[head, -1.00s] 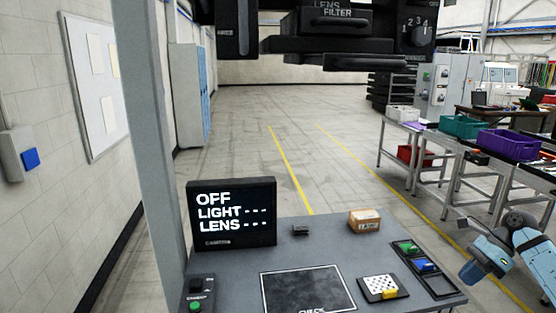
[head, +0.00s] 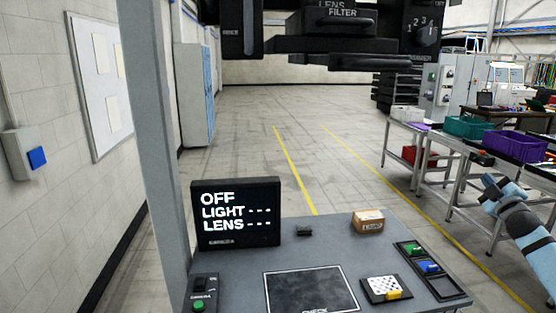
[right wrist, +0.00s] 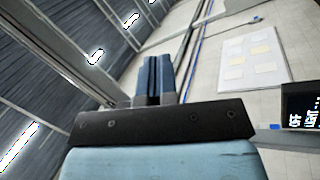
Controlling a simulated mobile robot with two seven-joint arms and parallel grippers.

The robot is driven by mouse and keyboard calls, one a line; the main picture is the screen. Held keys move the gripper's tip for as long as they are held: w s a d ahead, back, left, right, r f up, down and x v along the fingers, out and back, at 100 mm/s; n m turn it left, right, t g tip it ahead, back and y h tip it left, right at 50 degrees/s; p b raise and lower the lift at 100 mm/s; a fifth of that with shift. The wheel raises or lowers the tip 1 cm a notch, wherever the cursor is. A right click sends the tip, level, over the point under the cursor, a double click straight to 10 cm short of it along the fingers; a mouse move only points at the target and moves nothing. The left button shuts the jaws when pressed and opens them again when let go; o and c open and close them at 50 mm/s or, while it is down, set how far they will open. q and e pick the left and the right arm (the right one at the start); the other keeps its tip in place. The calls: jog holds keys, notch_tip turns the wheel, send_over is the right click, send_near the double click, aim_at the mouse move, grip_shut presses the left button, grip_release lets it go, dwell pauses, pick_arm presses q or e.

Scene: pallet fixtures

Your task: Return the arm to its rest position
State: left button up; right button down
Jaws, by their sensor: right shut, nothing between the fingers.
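My right arm comes in from the right edge of the head view, with its gripper (head: 490,183) raised beside the workbench (head: 235,268), in front of the shelving tables. In the right wrist view, the two blue fingers of the right gripper (right wrist: 153,75) lie together with nothing between them. It is clear of the bench and touches nothing that I can see. My left gripper is in neither view.
Black camera equipment (head: 335,25) hangs above. Tables with bins (head: 470,126) stand at right.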

notch_tip(320, 180, down, 5)
jog(key=d+m+g+h, duration=0.3)
jog(key=m+g, duration=0.1)
jog(key=m, duration=0.4)
jog(key=s+a+f+n+g+y, duration=0.1)
jog(key=s+a+f+y, duration=0.1)
jog(key=s+a+f, duration=0.7)
jog(key=s+a+f+n+g+y, duration=0.1)
jog(key=s+a+f+g+y, duration=0.1)
jog(key=a+f, duration=1.15)
jog(key=s+a+f+g+y, duration=0.1)
jog(key=s+a+f, duration=0.55)
jog(key=s, duration=0.25)
jog(key=s+a+f+g+y, duration=0.1)
jog(key=s+a+f+y, duration=0.1)
jog(key=s+a+f, duration=0.45)
jog(key=s+a+f+m, duration=0.1)
jog(key=s+a, duration=0.1)
jog(key=s, duration=0.4)
jog(key=s+a+f+g, duration=0.1)
jog(key=s+a, duration=0.2)
jog(key=s, duration=0.3)
jog(key=s+a+f+m+y, duration=0.1)
jog(key=s+a, duration=0.2)
jog(key=s, duration=0.3)
jog(key=shift+a+f+m, duration=0.15)
jog(key=shift+m, duration=0.15)
jog(key=c, duration=1.8)
grip_release()
jog(key=shift+c, duration=0.2)
